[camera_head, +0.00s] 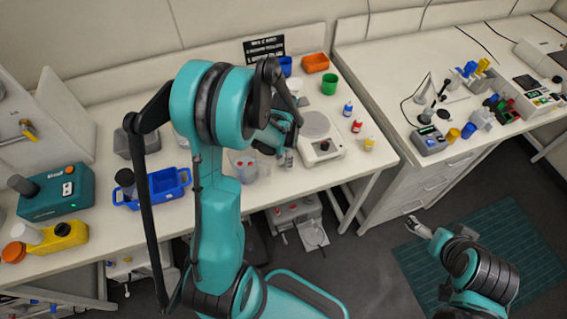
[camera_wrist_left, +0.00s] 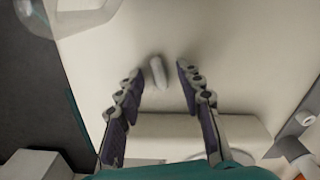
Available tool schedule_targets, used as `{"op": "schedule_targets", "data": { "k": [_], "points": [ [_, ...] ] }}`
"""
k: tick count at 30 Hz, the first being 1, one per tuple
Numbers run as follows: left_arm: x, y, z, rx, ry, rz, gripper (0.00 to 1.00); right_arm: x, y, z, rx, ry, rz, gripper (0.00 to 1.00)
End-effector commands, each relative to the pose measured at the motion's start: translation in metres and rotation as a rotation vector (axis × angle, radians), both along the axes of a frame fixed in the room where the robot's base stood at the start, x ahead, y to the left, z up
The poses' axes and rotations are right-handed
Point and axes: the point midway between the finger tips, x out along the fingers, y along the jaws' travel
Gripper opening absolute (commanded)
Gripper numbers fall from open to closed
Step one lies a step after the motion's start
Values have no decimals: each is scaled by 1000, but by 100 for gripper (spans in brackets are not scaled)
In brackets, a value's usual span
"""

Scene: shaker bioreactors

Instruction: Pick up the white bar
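The white bar (camera_wrist_left: 158,73) is a short, pale rod lying on the light tabletop in the left wrist view. My left gripper (camera_wrist_left: 160,71) is open, with one fingertip on each side of the bar and a visible gap to both. In the head view my left gripper (camera_head: 284,152) is over the table between the clear containers and the white shaker device; I cannot clearly make out the bar there. My right gripper (camera_head: 418,229) is low at the right, over the floor, away from the table; its finger opening is too small to judge.
A white device with a round plate (camera_head: 318,146) stands right of my left gripper. A clear container (camera_wrist_left: 72,14) is near the bar in the wrist view. A blue basket (camera_head: 160,187) and a teal device (camera_head: 58,193) stand left. Small bottles (camera_head: 356,126) stand right.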

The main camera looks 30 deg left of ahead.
Motion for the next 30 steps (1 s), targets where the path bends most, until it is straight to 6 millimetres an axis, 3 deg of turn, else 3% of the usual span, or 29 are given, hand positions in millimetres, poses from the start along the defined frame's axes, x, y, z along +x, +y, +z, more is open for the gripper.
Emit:
{"op": "schedule_targets", "data": {
  "k": [6, 10, 11, 23, 30],
  "points": [
    [0, 0, 0, 0, 0, 0, 37, 0, 0, 0, 0, 0, 0, 100],
    [0, 0, 0, 0, 0, 0, 3, 0, 0, 1, 0, 0, 0, 100],
    [0, 0, 0, 0, 0, 0, 0, 0, 0, 1, 0, 0, 0, 100],
    [0, 0, 2, 0, 0, 0, 0, 0, 0, 1, 0, 0, 0, 100],
    [0, 0, 26, 0, 0, 0, 0, 0, 0, 9, 0, 0, 0, 100]
  ]
}}
